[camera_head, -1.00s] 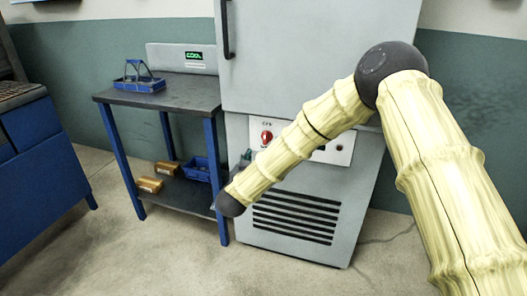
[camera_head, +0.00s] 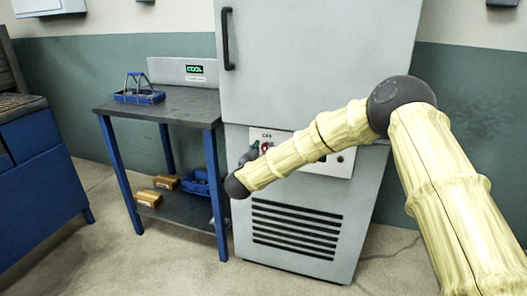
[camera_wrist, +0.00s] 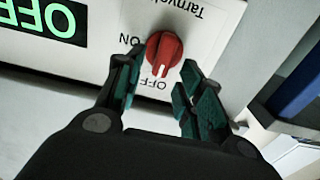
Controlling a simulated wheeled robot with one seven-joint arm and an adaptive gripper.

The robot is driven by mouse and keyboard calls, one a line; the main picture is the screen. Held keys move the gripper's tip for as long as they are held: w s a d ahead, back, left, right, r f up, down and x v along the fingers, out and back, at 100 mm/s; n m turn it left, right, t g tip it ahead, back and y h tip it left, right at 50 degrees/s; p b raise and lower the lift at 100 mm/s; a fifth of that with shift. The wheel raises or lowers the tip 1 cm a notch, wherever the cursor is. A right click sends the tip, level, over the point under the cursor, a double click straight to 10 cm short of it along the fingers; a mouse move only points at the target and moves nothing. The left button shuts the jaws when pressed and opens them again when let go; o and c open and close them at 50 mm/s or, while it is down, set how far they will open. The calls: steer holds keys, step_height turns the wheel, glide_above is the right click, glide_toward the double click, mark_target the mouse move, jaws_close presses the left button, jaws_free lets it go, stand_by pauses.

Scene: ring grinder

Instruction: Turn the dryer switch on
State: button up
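The dryer switch is a red round knob (camera_wrist: 163,52) with a white mark, on a white panel (camera_wrist: 206,30). In the wrist view the panel appears upside down, with ON above left of the knob and OFF below it. The white mark points down toward OFF. My gripper (camera_wrist: 165,85) is open, with one dark green-padded finger on each side of the knob. I cannot tell whether either finger touches it. In the head view the knob (camera_head: 265,146) shows in part on the cabinet (camera_head: 318,60), and my forearm covers much of the panel.
A green-lit display (camera_wrist: 45,20) reading OFF upside down lies left of the knob. A dark table (camera_head: 175,103) with a blue tray (camera_head: 139,97) stands left of the cabinet. Its lower shelf holds brown boxes (camera_head: 148,198) and a blue bin (camera_head: 196,183). A vent (camera_head: 295,230) is below the panel.

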steer(key=shift+w+d, duration=0.15)
steer(key=shift+w, duration=0.3)
jaws_close()
steer(key=shift+m, duration=0.3)
steer(key=shift+s+d+f+m+b, duration=0.1)
steer(key=shift+d+f+m+b, duration=0.4)
steer(key=shift+m, duration=2.35)
steer(key=shift+s+d+f+m+b, duration=0.15)
steer(key=shift+m+b, duration=0.6)
steer(key=shift+m, duration=2.15)
steer(key=shift+s+d+f+m+b, duration=0.1)
steer(key=shift+d+f+m+b, duration=0.35)
steer(key=shift+m, duration=2.4)
steer(key=shift+a+r, duration=0.1)
steer(key=shift+a, duration=0.1)
